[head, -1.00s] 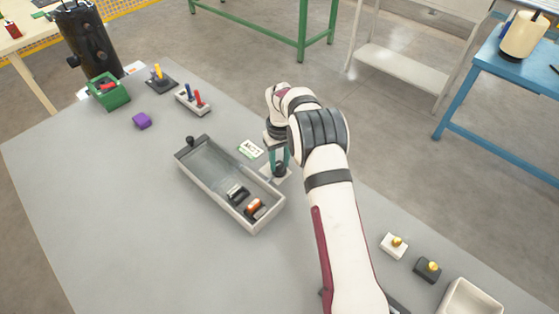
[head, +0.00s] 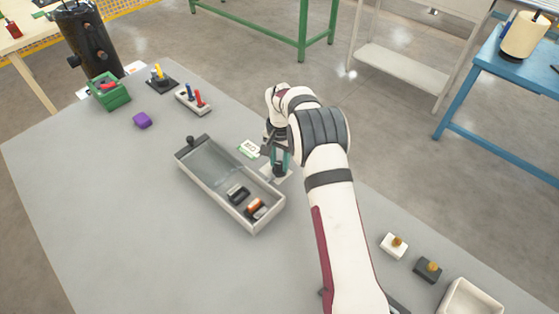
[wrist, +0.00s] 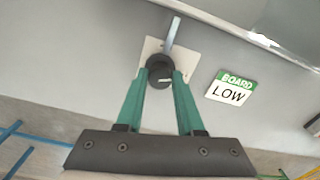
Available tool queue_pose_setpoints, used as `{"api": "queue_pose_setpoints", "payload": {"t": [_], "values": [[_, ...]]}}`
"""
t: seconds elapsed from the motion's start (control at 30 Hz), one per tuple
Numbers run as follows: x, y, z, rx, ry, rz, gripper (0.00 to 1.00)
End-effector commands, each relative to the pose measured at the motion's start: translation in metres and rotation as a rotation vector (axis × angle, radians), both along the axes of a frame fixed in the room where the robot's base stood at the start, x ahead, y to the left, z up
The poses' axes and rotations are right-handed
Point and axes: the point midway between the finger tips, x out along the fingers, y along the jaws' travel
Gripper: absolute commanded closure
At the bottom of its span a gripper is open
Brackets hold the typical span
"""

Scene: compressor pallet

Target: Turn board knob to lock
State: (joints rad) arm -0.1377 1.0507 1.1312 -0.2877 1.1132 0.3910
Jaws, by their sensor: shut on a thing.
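The black round board knob (wrist: 158,63) sits on a pale square plate (wrist: 149,47), with a grey metal bar reaching out from it towards the tray side. My gripper (wrist: 160,74) is shut on the knob, one teal finger on each side. In the head view my gripper (head: 279,166) is at the plate, just right of the long tray, and the knob is mostly hidden by the fingers. A green and white card (wrist: 231,85) reading "BOARD LOW" lies beside the plate; it also shows in the head view (head: 249,149).
The long tray (head: 217,208) has a clear panel and holds a black and an orange part. Two knobbed blocks (head: 394,246) and (head: 428,270) are at right. The left tabletop is clear.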

Motion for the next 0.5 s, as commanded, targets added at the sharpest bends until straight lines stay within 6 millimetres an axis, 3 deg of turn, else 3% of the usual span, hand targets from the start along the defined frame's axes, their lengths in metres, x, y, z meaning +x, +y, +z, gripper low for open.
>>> {"api": "queue_pose_setpoints", "payload": {"t": [0.5], "values": [[0.0002, 0.0007, 0.0007, 0.001, 0.0, -0.329, 1.0]]}}
